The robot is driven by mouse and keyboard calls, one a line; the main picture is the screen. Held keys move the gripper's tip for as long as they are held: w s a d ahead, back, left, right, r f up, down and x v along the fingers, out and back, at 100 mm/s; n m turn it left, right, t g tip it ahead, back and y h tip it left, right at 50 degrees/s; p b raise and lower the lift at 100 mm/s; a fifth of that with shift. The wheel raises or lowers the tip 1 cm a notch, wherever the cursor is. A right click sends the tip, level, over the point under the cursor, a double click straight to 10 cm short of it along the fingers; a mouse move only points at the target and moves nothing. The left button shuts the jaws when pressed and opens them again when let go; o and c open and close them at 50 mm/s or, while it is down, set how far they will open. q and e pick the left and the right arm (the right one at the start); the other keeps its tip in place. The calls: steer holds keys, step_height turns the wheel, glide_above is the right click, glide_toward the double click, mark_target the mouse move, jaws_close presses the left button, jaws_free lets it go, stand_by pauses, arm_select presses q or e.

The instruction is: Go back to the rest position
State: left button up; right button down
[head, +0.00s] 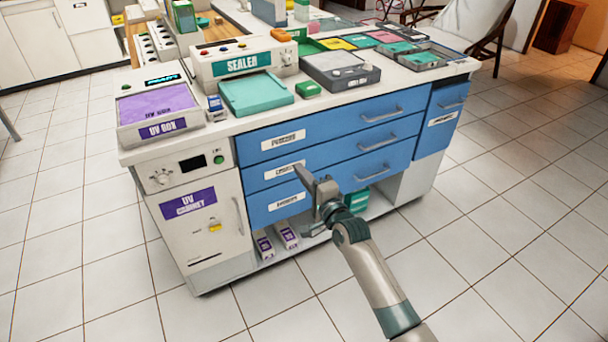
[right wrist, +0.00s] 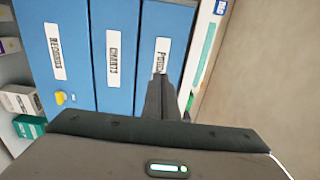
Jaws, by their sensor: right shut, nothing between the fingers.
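My right gripper (head: 298,168) is shut and empty, in front of the blue drawers of the white cabinet. Its arm comes up from the bottom of the head view. In the right wrist view, the closed fingers (right wrist: 159,80) point at the blue drawer fronts, over the lower end of one label. I cannot tell how far the fingertips are from the drawers. The top drawer (head: 340,125), middle drawer (head: 345,152) and bottom drawer (head: 340,185) look closed. My left gripper is not in view.
The countertop holds a UV box (head: 157,103), a sealer (head: 243,62), a teal tray (head: 257,93) and a grey device (head: 340,70). Boxes (head: 286,235) stand on the low shelf under the drawers. The tiled floor (head: 500,250) is clear to the right.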

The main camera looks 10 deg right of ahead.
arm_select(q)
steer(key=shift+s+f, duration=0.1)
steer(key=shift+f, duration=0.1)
arm_select(e)
steer(key=shift+s+d, duration=0.25)
steer(key=shift+s, duration=0.2)
